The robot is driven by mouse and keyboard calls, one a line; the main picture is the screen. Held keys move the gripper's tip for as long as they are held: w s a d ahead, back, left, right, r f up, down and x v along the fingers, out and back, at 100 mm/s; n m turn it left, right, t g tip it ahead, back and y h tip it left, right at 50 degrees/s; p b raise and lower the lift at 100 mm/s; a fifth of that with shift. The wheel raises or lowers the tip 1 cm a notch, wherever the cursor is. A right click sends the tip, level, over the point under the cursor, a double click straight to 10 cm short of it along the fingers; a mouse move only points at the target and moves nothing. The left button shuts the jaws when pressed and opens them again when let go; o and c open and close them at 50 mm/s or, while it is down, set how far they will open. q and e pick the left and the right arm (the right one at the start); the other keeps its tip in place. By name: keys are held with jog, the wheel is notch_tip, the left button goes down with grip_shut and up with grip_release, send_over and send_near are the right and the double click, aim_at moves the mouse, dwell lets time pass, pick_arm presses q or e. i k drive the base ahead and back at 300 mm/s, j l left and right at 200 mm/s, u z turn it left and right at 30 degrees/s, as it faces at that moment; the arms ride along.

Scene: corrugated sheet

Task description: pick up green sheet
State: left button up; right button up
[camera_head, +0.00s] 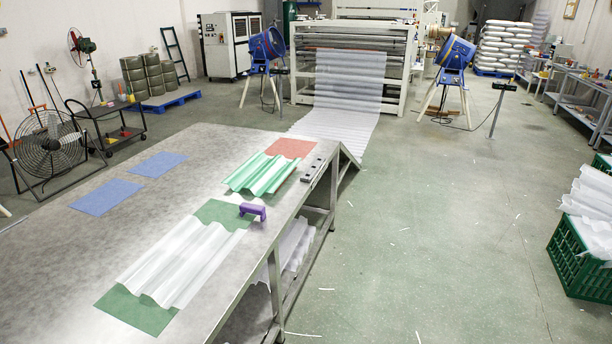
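A green corrugated sheet (258,175) lies on the grey metal table (60,265), towards its far right part. Its waves run lengthwise and it is partly beside, partly touching or over a flat red mat (292,147); I cannot tell exactly which. Nearer, a white translucent corrugated sheet (182,262) lies across flat green mats, one at its far end (222,213) and one at its near end (138,311). Neither of my grippers shows in the head view.
A purple handled tool (252,211) stands near the table's right edge. A dark bar (314,170) lies along that edge. Two blue mats (106,196) (159,164) lie at the left. A green crate (577,262) stands on the right floor. The floor between is mostly clear.

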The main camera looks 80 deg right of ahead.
aim_at(260, 174)
jog(key=z, duration=2.55)
